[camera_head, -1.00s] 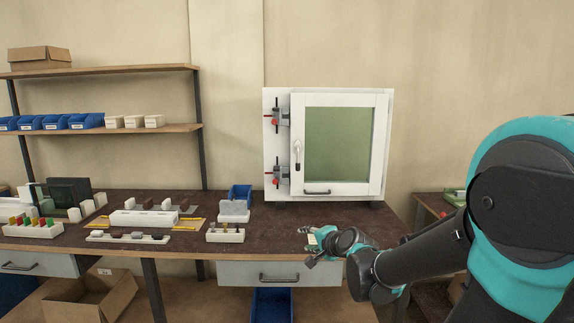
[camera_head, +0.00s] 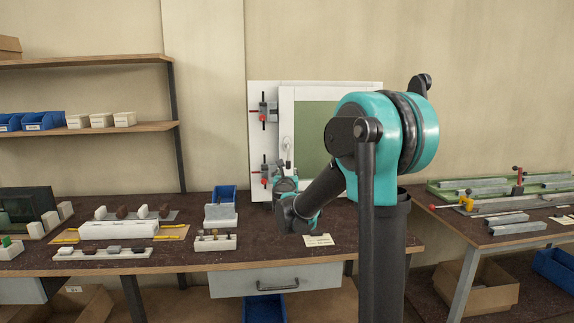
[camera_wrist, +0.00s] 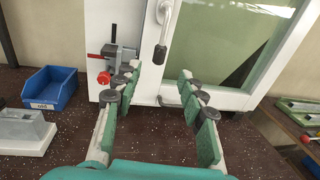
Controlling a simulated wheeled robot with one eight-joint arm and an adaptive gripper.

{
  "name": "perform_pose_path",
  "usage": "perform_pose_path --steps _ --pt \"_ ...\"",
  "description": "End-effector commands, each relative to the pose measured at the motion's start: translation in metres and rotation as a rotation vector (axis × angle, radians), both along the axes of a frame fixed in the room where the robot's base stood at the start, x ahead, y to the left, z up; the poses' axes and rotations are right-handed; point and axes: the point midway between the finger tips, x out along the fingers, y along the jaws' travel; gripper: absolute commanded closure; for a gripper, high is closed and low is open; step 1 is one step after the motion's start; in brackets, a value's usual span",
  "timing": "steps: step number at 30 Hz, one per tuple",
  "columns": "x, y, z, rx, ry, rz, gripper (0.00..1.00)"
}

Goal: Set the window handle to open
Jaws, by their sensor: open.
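The white window (camera_head: 302,93) with a green pane stands at the back of the bench, its sash looking shut. Its handle (camera_head: 287,146) is on the left side of the sash. In the wrist view the handle (camera_wrist: 165,22) hangs roughly straight down, with a dark lower end. My gripper (camera_wrist: 157,78) is open and empty, its two fingers apart below the handle's lower end and not touching it. In the head view my gripper (camera_head: 287,182) is in front of the window's lower left; my arm hides much of the window.
Two clamps with red knobs, upper (camera_head: 264,110) and lower (camera_head: 268,172), sit on the board left of the sash. A blue bin (camera_wrist: 50,87) and a white block (camera_wrist: 24,132) stand to the left. A card (camera_head: 318,240) lies on the bench. A side table (camera_head: 500,235) holds metal profiles.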

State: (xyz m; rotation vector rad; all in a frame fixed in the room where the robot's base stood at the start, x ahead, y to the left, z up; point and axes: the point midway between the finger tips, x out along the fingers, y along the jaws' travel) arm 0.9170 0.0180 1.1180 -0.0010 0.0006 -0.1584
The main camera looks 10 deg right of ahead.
Motion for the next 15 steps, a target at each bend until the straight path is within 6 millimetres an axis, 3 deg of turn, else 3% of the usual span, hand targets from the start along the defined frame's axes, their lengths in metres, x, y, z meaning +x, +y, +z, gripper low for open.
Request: perform_pose_path --steps 15 --pt "0.1 -0.016 0.0 -0.003 0.0 0.001 0.59"
